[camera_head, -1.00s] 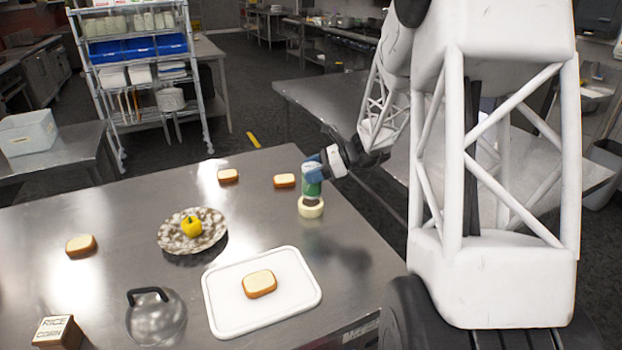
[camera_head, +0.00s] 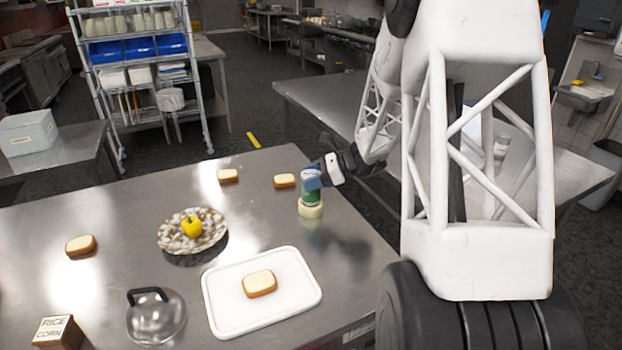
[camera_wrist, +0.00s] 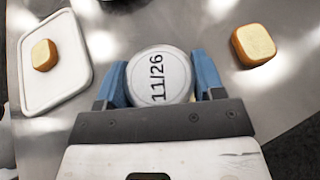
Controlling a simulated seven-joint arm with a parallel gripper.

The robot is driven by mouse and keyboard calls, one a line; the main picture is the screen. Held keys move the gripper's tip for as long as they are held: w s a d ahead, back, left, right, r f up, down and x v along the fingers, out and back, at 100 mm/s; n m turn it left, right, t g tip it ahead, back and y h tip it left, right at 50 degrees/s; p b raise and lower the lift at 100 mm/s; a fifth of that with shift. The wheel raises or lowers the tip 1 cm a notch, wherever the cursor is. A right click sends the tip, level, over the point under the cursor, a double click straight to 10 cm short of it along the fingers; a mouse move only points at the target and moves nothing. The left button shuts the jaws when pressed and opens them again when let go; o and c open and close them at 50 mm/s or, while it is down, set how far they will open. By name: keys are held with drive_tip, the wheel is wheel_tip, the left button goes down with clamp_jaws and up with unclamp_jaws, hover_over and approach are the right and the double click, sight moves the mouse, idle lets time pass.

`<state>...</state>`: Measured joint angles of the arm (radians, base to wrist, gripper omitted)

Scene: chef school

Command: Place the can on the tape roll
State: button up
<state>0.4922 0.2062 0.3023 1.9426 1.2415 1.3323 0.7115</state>
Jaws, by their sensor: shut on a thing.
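The green can (camera_head: 310,196) stands upright at the tape roll in the head view. The cream tape roll (camera_head: 310,210) lies flat on the steel table directly under the can. The can's lower end meets the roll's top; whether it rests its full weight there I cannot tell. My gripper (camera_head: 313,180) has its blue fingers around the can's upper part. In the wrist view the can's pale lid (camera_wrist: 158,78), marked 11/26, sits between the two blue fingers (camera_wrist: 160,84). The tape roll is mostly hidden behind the can there.
Bread slices (camera_head: 285,181) and (camera_head: 228,176) lie behind the roll. A white board (camera_head: 222,308) with bread (camera_head: 260,284) is in front. A plate (camera_head: 172,240) holds a yellow pepper (camera_head: 192,225). A glass lid (camera_head: 155,318) and a box (camera_head: 58,332) stand front left. The right table edge is near.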

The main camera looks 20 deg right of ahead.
drive_tip(key=shift+f, duration=0.15)
drive_tip(key=o, duration=1.1)
drive_tip(key=shift+f, duration=0.1)
drive_tip(key=shift+r, duration=0.2)
drive_tip(key=v, duration=1.2)
drive_tip(key=shift+r, duration=0.1)
